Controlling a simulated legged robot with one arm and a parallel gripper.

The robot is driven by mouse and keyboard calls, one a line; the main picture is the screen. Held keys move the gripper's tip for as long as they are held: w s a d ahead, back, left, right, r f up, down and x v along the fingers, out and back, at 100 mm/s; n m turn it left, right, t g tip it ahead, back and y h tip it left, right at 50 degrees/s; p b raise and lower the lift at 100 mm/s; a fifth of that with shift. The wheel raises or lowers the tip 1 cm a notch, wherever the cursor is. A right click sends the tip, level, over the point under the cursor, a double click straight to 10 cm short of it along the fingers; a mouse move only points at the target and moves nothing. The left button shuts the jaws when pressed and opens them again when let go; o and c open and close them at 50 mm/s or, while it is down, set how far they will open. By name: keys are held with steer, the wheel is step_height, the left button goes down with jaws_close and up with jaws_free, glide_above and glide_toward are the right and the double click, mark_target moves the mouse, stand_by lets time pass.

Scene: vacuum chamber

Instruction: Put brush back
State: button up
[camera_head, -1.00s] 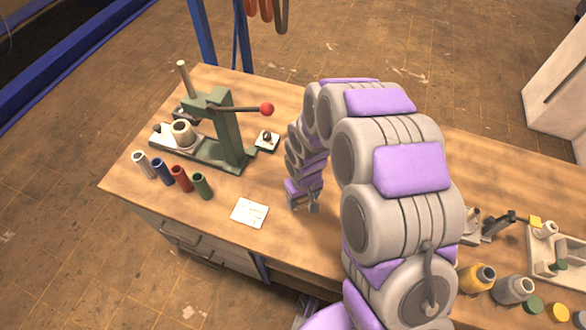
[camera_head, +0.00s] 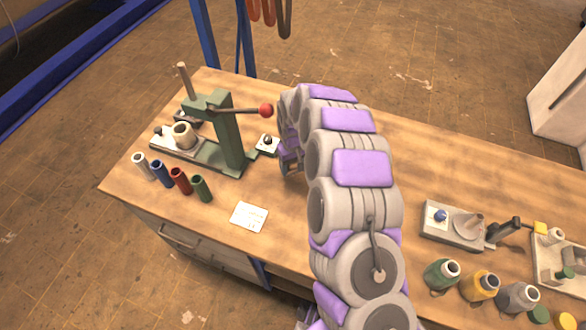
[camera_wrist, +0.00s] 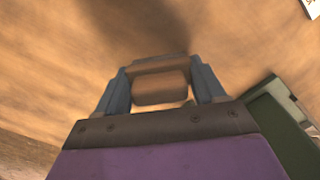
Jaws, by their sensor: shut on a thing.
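My gripper (camera_head: 289,166) is low over the bench, just right of the small metal block beside the green press. It is mostly hidden by my arm in the head view. In the wrist view its two grey fingers (camera_wrist: 160,85) are closed around a small wood-coloured piece (camera_wrist: 160,90), which I take to be the brush. Its bristles and full shape cannot be made out, and its colour blends with the bench top. No other brush is clearly visible.
The green press (camera_head: 228,135) with a red-knobbed lever stands close left of my gripper. Several coloured tubes (camera_head: 181,181) and a white card (camera_head: 249,216) lie nearer the front. Bottles (camera_head: 481,286) and a grey fixture (camera_head: 455,225) stand at right. The bench middle (camera_head: 420,165) is clear.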

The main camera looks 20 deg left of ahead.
mark_target(293, 168)
steer(key=shift+w+a+f, duration=0.1)
steer(key=shift+w+a, duration=0.25)
steer(key=f, duration=0.3)
steer(key=shift+a+f+b, duration=0.2)
steer(key=shift+f+b, duration=0.1)
steer(key=shift+b, duration=0.1)
steer(key=shift+d, duration=0.1)
steer(key=shift+d, duration=0.15)
steer(key=o, duration=1.2)
step_height(293, 168, up, 12)
steer(key=shift+r+p, duration=0.1)
steer(key=shift+p, duration=0.75)
